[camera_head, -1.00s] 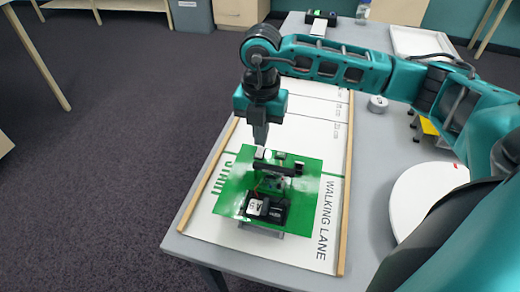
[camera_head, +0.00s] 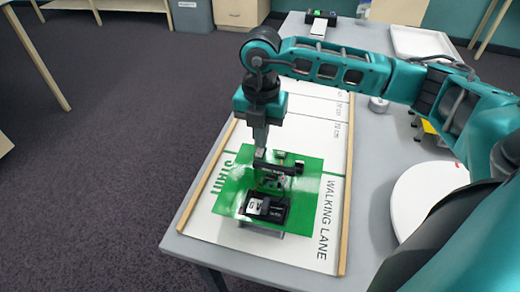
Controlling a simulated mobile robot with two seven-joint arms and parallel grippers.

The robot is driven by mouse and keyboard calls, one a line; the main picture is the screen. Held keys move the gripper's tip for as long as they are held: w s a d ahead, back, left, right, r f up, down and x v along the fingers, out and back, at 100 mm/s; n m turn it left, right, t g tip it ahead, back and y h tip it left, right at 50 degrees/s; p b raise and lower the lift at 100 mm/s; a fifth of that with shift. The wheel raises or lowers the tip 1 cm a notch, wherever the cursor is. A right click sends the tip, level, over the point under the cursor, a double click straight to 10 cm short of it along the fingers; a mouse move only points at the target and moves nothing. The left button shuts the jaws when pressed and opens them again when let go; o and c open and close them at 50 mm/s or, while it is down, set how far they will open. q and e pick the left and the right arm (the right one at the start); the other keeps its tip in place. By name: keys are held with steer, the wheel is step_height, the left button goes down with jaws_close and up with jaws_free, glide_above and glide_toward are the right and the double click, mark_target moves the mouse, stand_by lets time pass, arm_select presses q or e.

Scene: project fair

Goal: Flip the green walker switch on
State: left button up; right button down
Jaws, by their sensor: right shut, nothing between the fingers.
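The walker (camera_head: 277,206), a small dark machine with a white label on its near end, stands on the green start patch (camera_head: 311,181) of the walking lane. A small green part (camera_head: 280,155) shows at its far side. My right gripper (camera_head: 260,158) points straight down at the far left end of the walker, its shut fingertips at or very near the walker's top. I cannot tell whether they touch. The switch is not clearly visible; the fingertips may cover it. My left gripper is out of view.
The white lane board (camera_head: 318,111) has wooden side rails (camera_head: 348,190) and lies on a grey table (camera_head: 376,140). A round white disc (camera_head: 420,197) lies at the right. A white tray (camera_head: 420,42) and a small black device (camera_head: 321,18) are at the back.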

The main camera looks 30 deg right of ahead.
steer(key=shift+f+b, duration=0.35)
steer(key=shift+f, duration=0.2)
steer(key=shift+s, duration=0.1)
steer(key=shift+r+p, duration=2.7)
steer(key=shift+r, duration=0.85)
